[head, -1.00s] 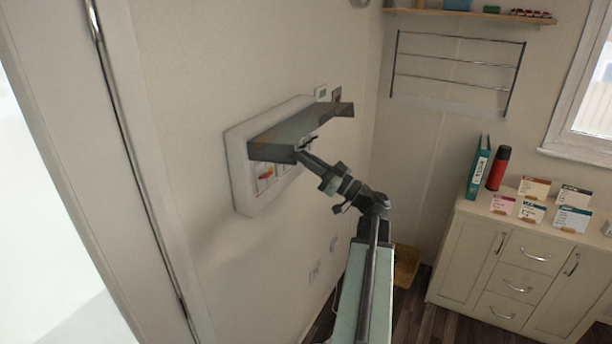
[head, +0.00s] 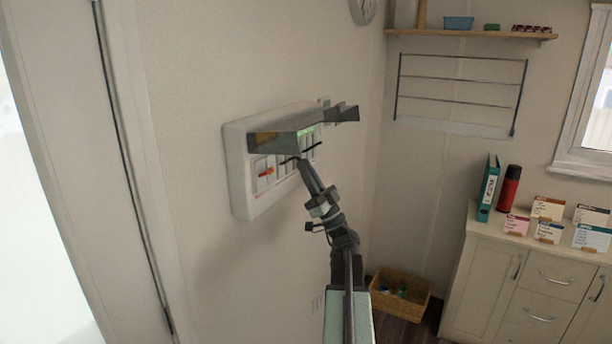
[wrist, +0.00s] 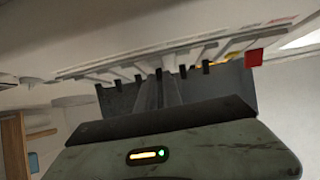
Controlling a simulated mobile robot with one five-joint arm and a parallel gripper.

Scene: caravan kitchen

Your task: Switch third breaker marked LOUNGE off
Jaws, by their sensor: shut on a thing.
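The white breaker box (head: 238,181) is on the wall with its dark lid (head: 283,139) raised. A red lever (head: 266,173) shows at the left of its row in the head view and at the right in the wrist view (wrist: 254,57). Several small dark levers line the row in the wrist view. My gripper (head: 296,162) reaches under the lid into the row. In the wrist view its two grey fingers (wrist: 163,88) are close together at a dark lever (wrist: 160,74), shut on it. The labels are not readable, so I cannot tell which breaker this is.
The raised lid overhangs my gripper closely. A wicker basket (head: 400,292) stands on the floor behind my arm. A cabinet (head: 500,270) with cards, a teal binder (head: 489,188) and a red flask (head: 508,192) is at the right. The wall below the box is clear.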

